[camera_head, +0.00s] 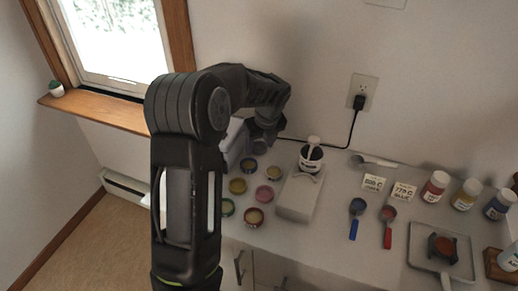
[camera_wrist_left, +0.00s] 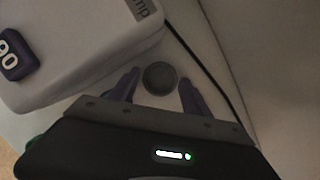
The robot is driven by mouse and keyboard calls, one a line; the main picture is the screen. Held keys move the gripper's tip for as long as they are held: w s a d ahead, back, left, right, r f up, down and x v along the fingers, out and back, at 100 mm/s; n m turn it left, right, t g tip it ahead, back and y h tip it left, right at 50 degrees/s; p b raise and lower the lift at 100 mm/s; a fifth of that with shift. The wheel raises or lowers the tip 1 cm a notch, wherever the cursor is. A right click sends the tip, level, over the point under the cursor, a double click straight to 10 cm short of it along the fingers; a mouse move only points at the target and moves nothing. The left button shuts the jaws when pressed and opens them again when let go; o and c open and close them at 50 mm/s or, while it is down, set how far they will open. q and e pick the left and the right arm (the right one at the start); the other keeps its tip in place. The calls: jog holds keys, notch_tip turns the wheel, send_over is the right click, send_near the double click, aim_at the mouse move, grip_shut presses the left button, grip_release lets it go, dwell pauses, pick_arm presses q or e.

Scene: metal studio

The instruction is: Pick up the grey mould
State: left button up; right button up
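A small round dark grey piece, which looks like the grey mould (camera_wrist_left: 160,78), lies on the worktop in the left wrist view. My left gripper (camera_wrist_left: 158,92) points at it with its fingers apart, one on either side of it. A gap shows between the piece and each finger. In the head view my left gripper (camera_head: 262,138) is reaching down at the back of the worktop by the wall, and the grey mould is hidden behind my arm. My right gripper is in neither view.
A pale box-shaped device (camera_wrist_left: 75,45) with a purple display stands close beside the gripper. A black cable (camera_wrist_left: 205,65) runs behind the mould along the wall. Several coloured tins (camera_head: 264,194), a melting pot (camera_head: 311,160) on a pale base, spoons and bottles stand to the right.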

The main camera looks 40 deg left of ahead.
aim_at(260, 150)
pick_arm(q)
jog(key=c, duration=1)
jog(key=shift+r, duration=0.15)
notch_tip(260, 150, up, 18)
jog(key=shift+f, duration=0.1)
dwell(0.7)
